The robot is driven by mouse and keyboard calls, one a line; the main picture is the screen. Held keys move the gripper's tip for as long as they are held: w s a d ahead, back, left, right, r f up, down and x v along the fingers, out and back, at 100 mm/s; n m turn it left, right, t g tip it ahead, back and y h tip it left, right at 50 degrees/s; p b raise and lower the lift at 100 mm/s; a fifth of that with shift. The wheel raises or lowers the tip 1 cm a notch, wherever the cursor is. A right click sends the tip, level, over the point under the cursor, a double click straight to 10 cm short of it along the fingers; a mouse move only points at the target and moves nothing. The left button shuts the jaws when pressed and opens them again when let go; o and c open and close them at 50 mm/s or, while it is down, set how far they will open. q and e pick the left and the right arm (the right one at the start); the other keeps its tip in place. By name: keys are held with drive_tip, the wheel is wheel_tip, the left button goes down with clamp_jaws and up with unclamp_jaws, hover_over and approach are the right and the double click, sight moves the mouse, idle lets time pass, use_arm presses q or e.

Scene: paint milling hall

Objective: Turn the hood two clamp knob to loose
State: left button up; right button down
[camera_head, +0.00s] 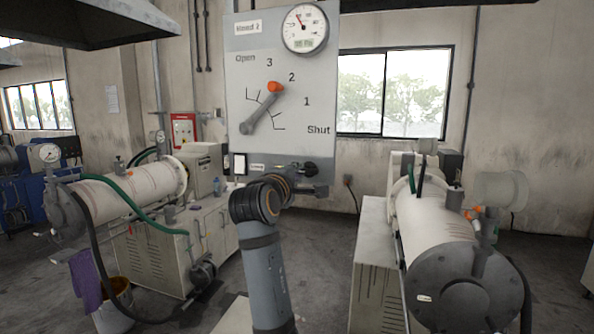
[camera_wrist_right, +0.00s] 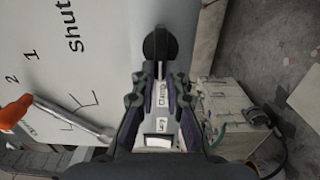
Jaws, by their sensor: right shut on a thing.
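The white control panel (camera_head: 245,90), marked Hood 2, stands in front of me. At its lower right edge is the black clamp knob (camera_head: 310,168); it also shows in the right wrist view (camera_wrist_right: 160,43) with a thin stem toward me. My right gripper (camera_head: 306,179) is at the panel's bottom edge, shut on the clamp knob, with a finger on each side (camera_wrist_right: 159,80). Small labels, one reading like clamp, show between the fingers. The knob's exact setting cannot be read. My left gripper is not in view.
A grey lever with an orange end (camera_head: 275,87) is on the panel, pointing near 2, with a round gauge (camera_head: 305,28) above. White mill cylinders stand left (camera_head: 130,190) and right (camera_head: 432,225). A bucket (camera_head: 114,305) is at lower left. Floor between the mills is partly clear.

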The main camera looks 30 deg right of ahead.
drive_tip(key=shift+f, duration=0.15)
idle(0.3)
drive_tip(key=c, duration=1.4)
unclamp_jaws()
drive_tip(key=shift+a, duration=0.15)
wheel_tip(320, 180, up, 10)
drive_tip(key=shift+r, duration=0.1)
drive_tip(key=shift+w, duration=0.1)
